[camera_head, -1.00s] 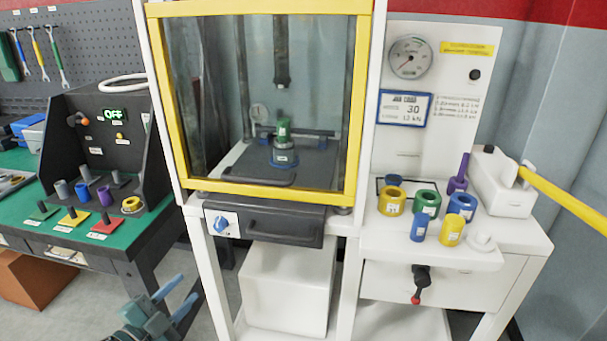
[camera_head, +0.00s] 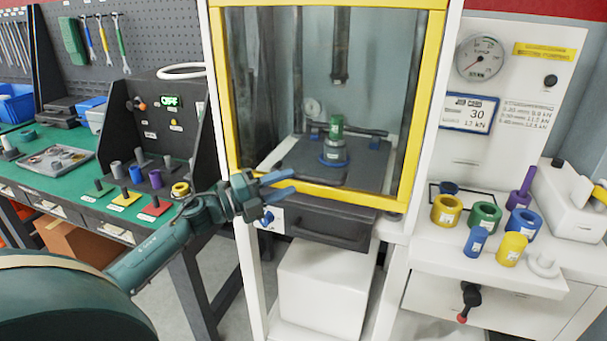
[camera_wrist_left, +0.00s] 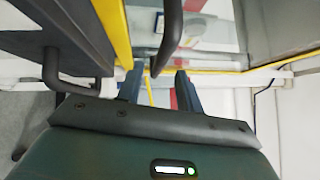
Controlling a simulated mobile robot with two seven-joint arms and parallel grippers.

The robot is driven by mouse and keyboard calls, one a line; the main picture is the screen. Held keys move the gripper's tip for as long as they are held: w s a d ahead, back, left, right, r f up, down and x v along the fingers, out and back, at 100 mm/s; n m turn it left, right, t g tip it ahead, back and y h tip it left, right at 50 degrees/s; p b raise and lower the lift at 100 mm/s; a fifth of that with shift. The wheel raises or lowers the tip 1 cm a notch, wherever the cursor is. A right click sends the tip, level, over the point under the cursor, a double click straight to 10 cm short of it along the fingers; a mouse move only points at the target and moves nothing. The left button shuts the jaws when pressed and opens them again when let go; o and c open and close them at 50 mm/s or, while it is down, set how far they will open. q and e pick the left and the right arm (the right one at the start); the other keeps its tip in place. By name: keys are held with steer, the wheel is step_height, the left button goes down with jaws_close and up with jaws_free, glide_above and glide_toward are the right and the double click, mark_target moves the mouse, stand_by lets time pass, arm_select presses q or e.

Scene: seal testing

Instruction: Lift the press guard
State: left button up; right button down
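The press guard (camera_head: 330,194) is a clear panel in a yellow frame, down over the front of the press. Behind it, a green and blue piece (camera_head: 335,147) stands on the dark press bed. My left gripper (camera_head: 278,186) is open, with blue-grey fingers at the guard's lower left edge. In the left wrist view, a dark curved bar (camera_wrist_left: 172,35), apparently the guard's handle, reaches down near the gap between the open fingers (camera_wrist_left: 159,86). I cannot tell whether they touch it. My right gripper is not in view.
At right, a white bench holds yellow (camera_head: 446,210), green (camera_head: 485,216) and blue rings. At left, a green workbench (camera_head: 95,182) holds small colored fixtures.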

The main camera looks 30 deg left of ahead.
mark_target(299, 179)
arm_select(q)
steer(key=x, duration=0.5)
steer(key=shift+p, duration=0.35)
steer(key=shift+c, duration=0.6)
jaws_close()
